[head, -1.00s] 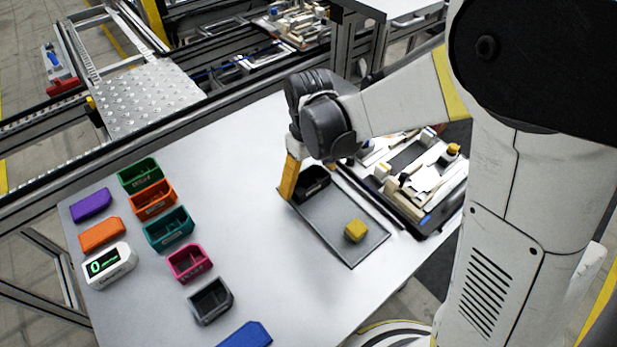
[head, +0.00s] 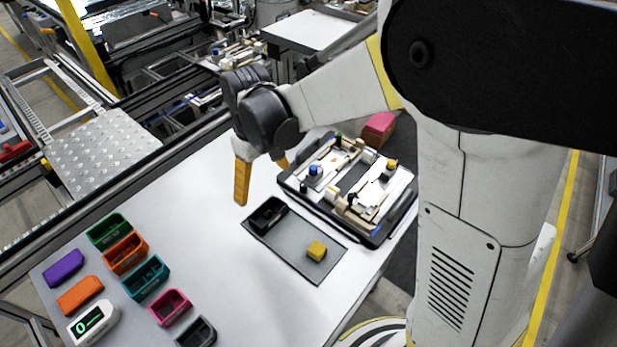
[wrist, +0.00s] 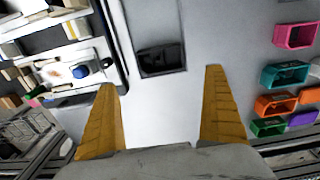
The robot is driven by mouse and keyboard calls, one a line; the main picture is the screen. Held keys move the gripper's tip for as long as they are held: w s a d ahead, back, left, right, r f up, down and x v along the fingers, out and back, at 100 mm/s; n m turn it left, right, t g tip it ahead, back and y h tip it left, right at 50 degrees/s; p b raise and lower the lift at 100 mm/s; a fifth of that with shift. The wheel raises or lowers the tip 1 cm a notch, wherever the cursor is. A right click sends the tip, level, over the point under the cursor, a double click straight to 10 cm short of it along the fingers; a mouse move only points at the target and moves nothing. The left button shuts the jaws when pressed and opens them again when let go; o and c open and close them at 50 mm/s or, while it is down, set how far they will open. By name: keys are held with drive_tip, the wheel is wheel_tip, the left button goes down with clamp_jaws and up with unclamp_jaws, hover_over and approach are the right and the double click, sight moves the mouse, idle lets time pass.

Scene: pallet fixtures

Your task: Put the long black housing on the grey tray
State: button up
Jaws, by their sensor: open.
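The long black housing (head: 267,214) sits on the upper left end of the grey tray (head: 308,265) in the head view. In the wrist view the black housing (wrist: 161,60) lies ahead of the fingertips, at the near end of the tray. My gripper (head: 262,182) is open, with two orange fingers, and is empty. It is above and behind the housing in the head view, apart from it. In the wrist view my gripper (wrist: 162,78) has clear white table between its fingers.
A yellow block (head: 316,251) lies on the tray. A pallet fixture (head: 348,187) with small parts stands right of the tray. Several coloured housings stand at the left, including a teal one (head: 146,278), near a white display unit (head: 93,322). The table between is free.

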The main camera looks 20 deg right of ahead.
drive_tip(key=s+d+r+m+t, duration=0.6)
drive_tip(key=s+d+r, duration=0.5)
drive_tip(key=s+d, duration=0.2)
drive_tip(key=shift+s+d+m+t, duration=0.3)
drive_tip(key=shift+d+t, duration=0.3)
drive_tip(key=shift+d, duration=0.1)
